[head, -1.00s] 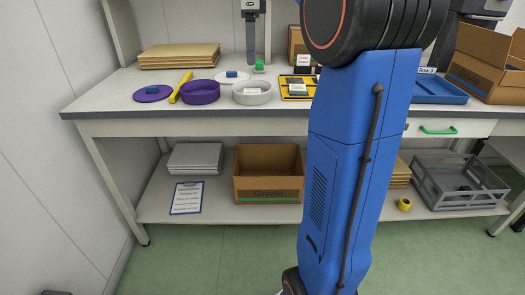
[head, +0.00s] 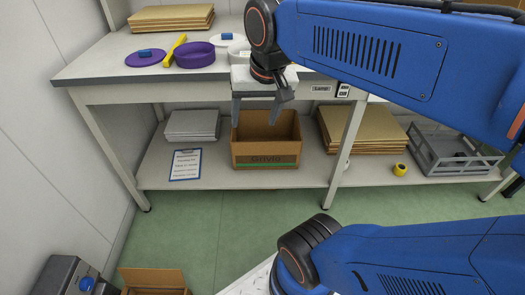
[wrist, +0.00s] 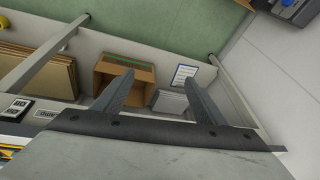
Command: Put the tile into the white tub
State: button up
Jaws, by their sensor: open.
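The white tub (head: 237,52) stands near the front of the bench top in the head view, mostly hidden behind my gripper. My gripper (head: 258,112) hangs in front of the bench's front edge, fingers pointing down, open with nothing between them. The wrist view also shows its two spread fingers (wrist: 156,78). I cannot make out the tile for certain. The yellow tray area, where flat pieces lay earlier, is hidden behind my arm in the head view. A small blue piece (head: 145,53) lies on a purple disc (head: 146,59).
A purple tub (head: 195,55) and yellow object (head: 171,47) sit left of the white tub. Stacked boards (head: 171,17) lie behind. The lower shelf holds an open cardboard box (head: 265,152), a clipboard (head: 186,164) and a grey crate (head: 452,155). Green floor in front is partly clear.

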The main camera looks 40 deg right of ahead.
jog(key=s+a+f+n+t, duration=0.1)
jog(key=s+f+n, duration=0.3)
jog(key=f, duration=0.3)
jog(key=shift+s+a+n, duration=0.25)
jog(key=shift+s+n, duration=0.05)
jog(key=shift+s, duration=0.4)
